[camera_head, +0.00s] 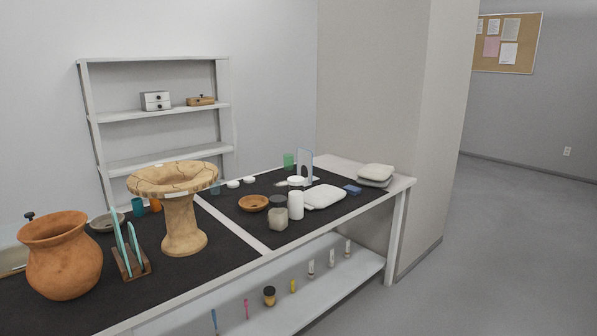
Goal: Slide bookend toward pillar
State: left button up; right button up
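The bookend (306,165) looks like a light grey upright plate with a cut-out. It stands toward the back of the right black mat, behind a white pillow-like pad (324,196). Its base is partly hidden by a small white round item (295,181). The pillar (384,80) is a beige-grey wall column behind the right end of the table, with a gap of table surface between it and the bookend. Neither of my grippers is in view.
On the table (408,183) are a terracotta pot (62,262), a cracked pedestal bowl (182,225), a wooden rack (133,264), a brown bowl (253,203), a white cylinder (296,206), a green cup (288,160), a blue block (352,189) and stacked pads (376,172). Floor at right is clear.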

aim_at(305, 157)
jog(key=z, duration=0.65)
jog(key=k, duration=0.85)
jog(key=z, duration=2.05)
jog(key=i, duration=0.2)
jog(key=u, duration=1.2)
jog(key=i, duration=2.55)
jog(key=u, duration=1.65)
jog(key=i, duration=1.4)
jog(key=u, duration=1.35)
